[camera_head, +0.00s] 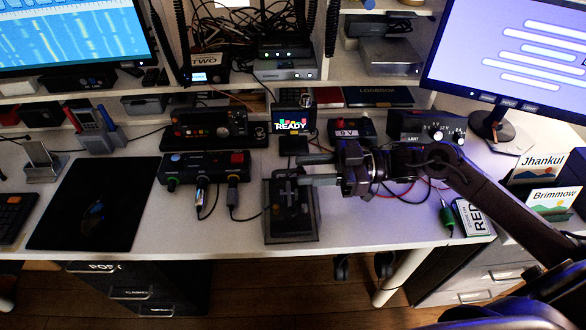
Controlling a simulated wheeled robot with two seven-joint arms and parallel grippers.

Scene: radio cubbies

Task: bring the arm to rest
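My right arm comes in from the right across the white desk (370,232). Its gripper (302,170) points left, with its two fingers apart and a gap between them. The fingertips are over the back part of a dark grey box with a lever-like top (291,222) near the desk's front edge. I cannot tell whether they touch it. I see nothing held between the fingers. My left gripper is not in view.
A control box with plugged cables (204,168) and a black mat (97,205) lie to the left. A small READY screen (293,122) stands behind the gripper. A meter box (426,126), a monitor (515,55) and card holders (541,167) are on the right.

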